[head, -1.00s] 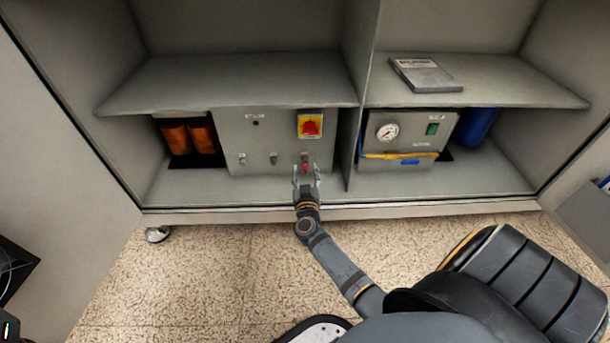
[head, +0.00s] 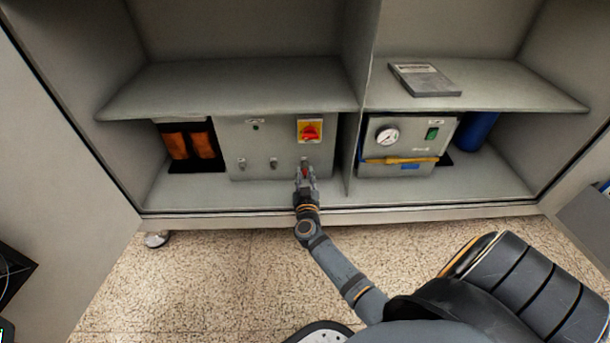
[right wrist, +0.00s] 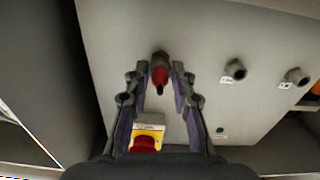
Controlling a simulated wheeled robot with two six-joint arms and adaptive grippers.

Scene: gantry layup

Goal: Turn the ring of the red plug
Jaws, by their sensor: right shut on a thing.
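The red plug (head: 305,172) sits in the rightmost socket low on the front of a grey control box (head: 232,135). My right gripper (head: 305,168) is at the plug, shut on it. In the right wrist view the red plug (right wrist: 160,76) stands between the two fingers of the gripper (right wrist: 160,70), with its grey ring (right wrist: 160,57) at the panel. The finger contact is hard to make out there. My left gripper is not in view.
A red rotary switch on a yellow plate (head: 310,130) is above the plug. Two grey sockets (head: 273,163) (head: 241,164) are to its left. A shelf (head: 230,85) overhangs the box, and a divider (head: 355,150) stands close on the right. A gauge unit (head: 405,145) is beyond it.

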